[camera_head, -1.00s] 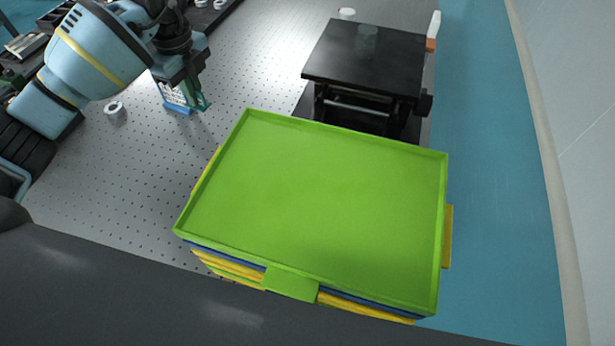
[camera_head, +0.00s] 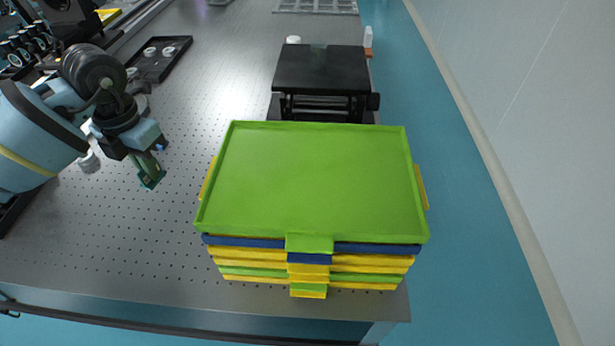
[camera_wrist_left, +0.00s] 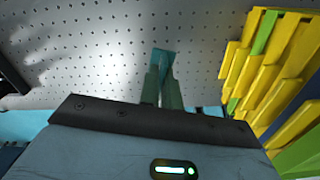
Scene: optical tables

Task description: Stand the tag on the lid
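The lid (camera_head: 318,180) looks like a flat bright green panel with a low raised rim and a front tab. It tops a stack of coloured layers, and its surface is bare. My left gripper (camera_head: 151,178) is left of the stack, above the perforated table, fingers pointing down. In the left wrist view its green fingers (camera_wrist_left: 162,75) converge on a small teal-blue piece, seemingly the tag (camera_wrist_left: 163,57). Most of the tag is hidden by the fingers, and its face cannot be read. My right gripper is not in view.
Blue, yellow and green layers (camera_head: 260,264) lie under the lid, near the table's front edge. A black platform (camera_head: 320,70) stands behind. A black tray (camera_head: 160,60) with white round pieces is at the back left. Perforated table (camera_head: 215,85) is free between.

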